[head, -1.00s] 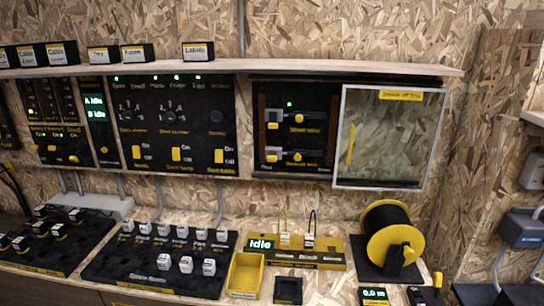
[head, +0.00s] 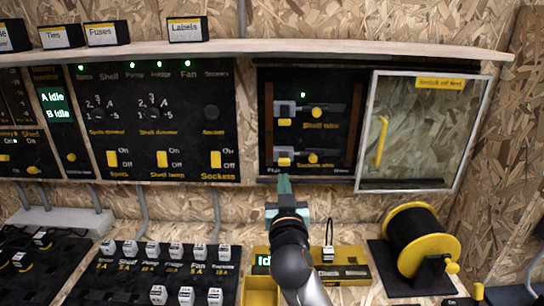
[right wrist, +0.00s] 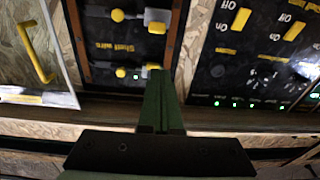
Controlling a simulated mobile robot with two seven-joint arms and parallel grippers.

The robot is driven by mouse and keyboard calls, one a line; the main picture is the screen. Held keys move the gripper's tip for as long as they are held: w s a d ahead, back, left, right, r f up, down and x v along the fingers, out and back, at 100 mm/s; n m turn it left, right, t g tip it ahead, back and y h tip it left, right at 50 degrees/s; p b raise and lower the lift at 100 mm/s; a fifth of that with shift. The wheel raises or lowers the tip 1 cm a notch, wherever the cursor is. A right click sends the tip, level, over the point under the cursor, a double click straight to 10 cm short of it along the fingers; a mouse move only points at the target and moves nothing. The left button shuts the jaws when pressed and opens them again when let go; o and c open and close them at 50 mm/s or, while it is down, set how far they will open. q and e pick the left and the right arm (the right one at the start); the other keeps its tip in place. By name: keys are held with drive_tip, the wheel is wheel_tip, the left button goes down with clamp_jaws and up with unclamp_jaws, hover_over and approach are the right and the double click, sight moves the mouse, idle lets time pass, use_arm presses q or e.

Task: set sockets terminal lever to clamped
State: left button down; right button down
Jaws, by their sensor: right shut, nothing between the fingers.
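The terminal panel (head: 330,125) is black, with a shelf wire row above and a sockets wire row below. The sockets row has a grey lever with a yellow end (head: 285,161) at left and a round yellow knob (head: 313,157) to its right. In the right wrist view, upside down, this yellow end (right wrist: 157,28) also shows. My right gripper (head: 284,180) is shut and empty, pointing at the panel just below the sockets lever in the head view. Its fingertips hide the label there; I cannot tell whether they touch anything. My left gripper is out of view.
A clear door with a yellow handle (head: 380,141) stands open right of the terminals. The switch panel (head: 155,125) is to the left. A shelf (head: 270,48) runs above. A cable reel (head: 421,240) and a yellow tray (head: 262,291) are below.

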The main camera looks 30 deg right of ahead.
drive_tip(key=shift+d+r+m+h, duration=0.2)
drive_tip(key=shift+r, duration=0.25)
drive_tip(key=shift+d+r+m+h, duration=0.15)
drive_tip(key=shift+r+m+h, duration=0.05)
drive_tip(key=shift+r, duration=0.25)
drive_tip(key=shift+w, duration=0.1)
drive_tip(key=r+p, duration=0.1)
drive_tip(key=p, duration=0.1)
hover_over(284, 162)
drive_tip(key=v, duration=0.4)
drive_tip(key=f, duration=0.1)
drive_tip(key=w+f, duration=0.1)
drive_tip(key=shift+w+d+f, duration=0.15)
drive_tip(key=shift+d+f, duration=0.15)
drive_tip(key=shift+d, duration=0.1)
drive_tip(key=shift+w+f, duration=0.15)
drive_tip(key=shift+f, duration=0.3)
